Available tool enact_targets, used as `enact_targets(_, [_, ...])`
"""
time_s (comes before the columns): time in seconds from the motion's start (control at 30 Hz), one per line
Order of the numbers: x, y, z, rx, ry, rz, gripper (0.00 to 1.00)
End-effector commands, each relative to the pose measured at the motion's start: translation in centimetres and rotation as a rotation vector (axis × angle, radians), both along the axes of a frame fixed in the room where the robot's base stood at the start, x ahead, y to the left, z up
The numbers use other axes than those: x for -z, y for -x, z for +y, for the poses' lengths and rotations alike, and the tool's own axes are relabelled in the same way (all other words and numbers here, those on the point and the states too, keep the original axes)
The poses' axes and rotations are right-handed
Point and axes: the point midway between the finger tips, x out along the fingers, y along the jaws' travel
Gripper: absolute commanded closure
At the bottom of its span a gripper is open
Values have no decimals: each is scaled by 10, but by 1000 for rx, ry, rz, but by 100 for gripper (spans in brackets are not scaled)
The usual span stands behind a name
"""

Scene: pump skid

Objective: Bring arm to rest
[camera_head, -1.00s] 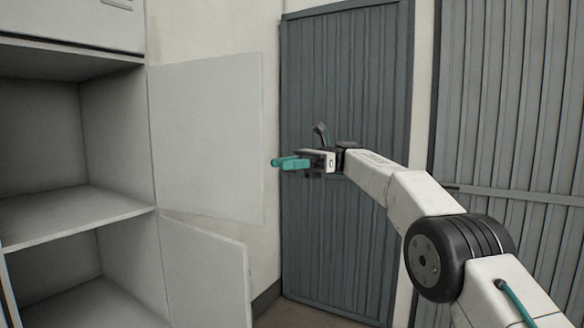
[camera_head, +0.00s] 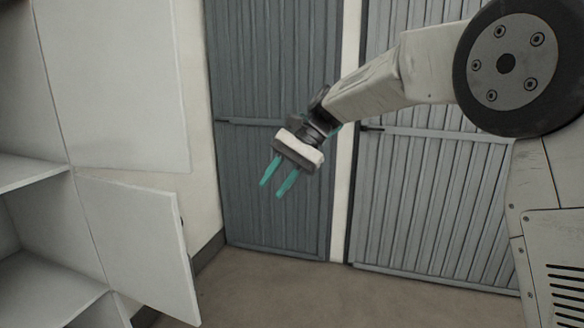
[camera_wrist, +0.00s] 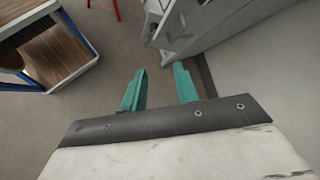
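My gripper (camera_head: 273,181) hangs in free air in front of the grey ribbed door, with its teal fingers pointing down and a little left. The fingers are apart and nothing is between them. In the wrist view my gripper (camera_wrist: 160,85) also shows its two teal fingers spread, with bare floor beyond them. My arm is bent, with the elbow high at the right of the head view.
A white cabinet with an open upper door (camera_head: 115,85) and an open lower door (camera_head: 140,245) stands at left. Grey ribbed doors (camera_head: 270,60) line the back. The floor (camera_head: 330,295) is clear. The wrist view shows a wood-topped, blue-framed bench (camera_wrist: 55,55).

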Motion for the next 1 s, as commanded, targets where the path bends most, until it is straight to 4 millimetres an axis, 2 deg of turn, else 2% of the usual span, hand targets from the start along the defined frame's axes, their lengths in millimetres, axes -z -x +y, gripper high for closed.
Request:
enact_targets(0.03, [-1,20,-25,-24,37,-55,70])
enact_targets(0.17, [7,67,-83,-113,132,-185,70])
enact_targets(0.3, [17,123,-141,-212,232,-298,70])
enact_targets(0.5, [36,206,-214,-339,370,-421,70])
enact_targets(0.6, [48,246,-244,-384,434,-467,70])
enact_targets(0.8, [69,314,-285,-390,542,-528,70])
enact_targets(0.9, [71,333,-293,-364,565,-558,70])
enact_targets(1.0, [64,339,-297,-333,577,-597,70])
